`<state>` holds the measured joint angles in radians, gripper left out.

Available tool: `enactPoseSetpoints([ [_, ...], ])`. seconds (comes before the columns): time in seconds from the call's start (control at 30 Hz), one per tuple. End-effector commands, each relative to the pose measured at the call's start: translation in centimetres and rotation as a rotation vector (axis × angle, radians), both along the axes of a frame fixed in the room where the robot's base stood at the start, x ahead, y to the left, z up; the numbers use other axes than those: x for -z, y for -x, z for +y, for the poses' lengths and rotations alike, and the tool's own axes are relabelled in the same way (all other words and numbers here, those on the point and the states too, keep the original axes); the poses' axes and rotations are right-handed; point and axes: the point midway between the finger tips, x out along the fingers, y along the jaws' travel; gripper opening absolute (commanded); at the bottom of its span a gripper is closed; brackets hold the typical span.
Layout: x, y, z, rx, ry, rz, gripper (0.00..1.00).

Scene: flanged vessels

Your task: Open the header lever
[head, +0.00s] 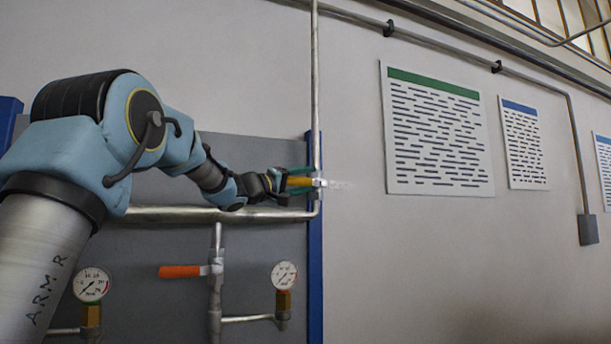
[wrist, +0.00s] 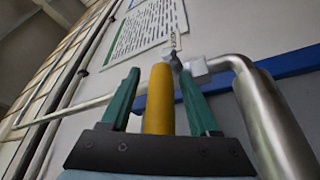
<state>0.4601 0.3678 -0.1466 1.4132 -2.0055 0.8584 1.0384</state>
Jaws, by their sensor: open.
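A yellow lever (head: 299,182) sticks out to the left from a valve on the vertical pipe at the right edge of the grey panel. It also shows in the wrist view (wrist: 159,100), between the two teal fingers. My gripper (head: 303,178) is open, with one finger on each side of the yellow lever. In the wrist view (wrist: 159,72) a gap shows between each finger and the lever. The valve body (wrist: 195,66) sits just beyond the fingertips. A second lever, orange (head: 180,271), points left from a lower vertical pipe, away from my gripper.
A thick horizontal pipe (head: 170,214) runs just below my wrist, and its bend (wrist: 240,66) is close on the right in the wrist view. Two gauges (head: 91,284) (head: 285,275) stand lower on the panel. A blue post (head: 315,270) edges the panel. Posters (head: 436,130) hang on the wall at right.

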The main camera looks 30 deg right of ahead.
Motion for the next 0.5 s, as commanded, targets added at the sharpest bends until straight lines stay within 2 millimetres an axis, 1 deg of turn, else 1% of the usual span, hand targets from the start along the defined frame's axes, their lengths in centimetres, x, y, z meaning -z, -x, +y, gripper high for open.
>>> enactPoseSetpoints([
  [0.27, 0.06, -0.05, -0.19, -0.001, -0.001, 0.000, 0.62],
  [0.37, 0.06, -0.04, -0.18, -0.001, -0.001, 0.000, 0.53],
  [0.5, 0.04, -0.04, -0.17, -0.001, -0.001, 0.000, 0.37],
])
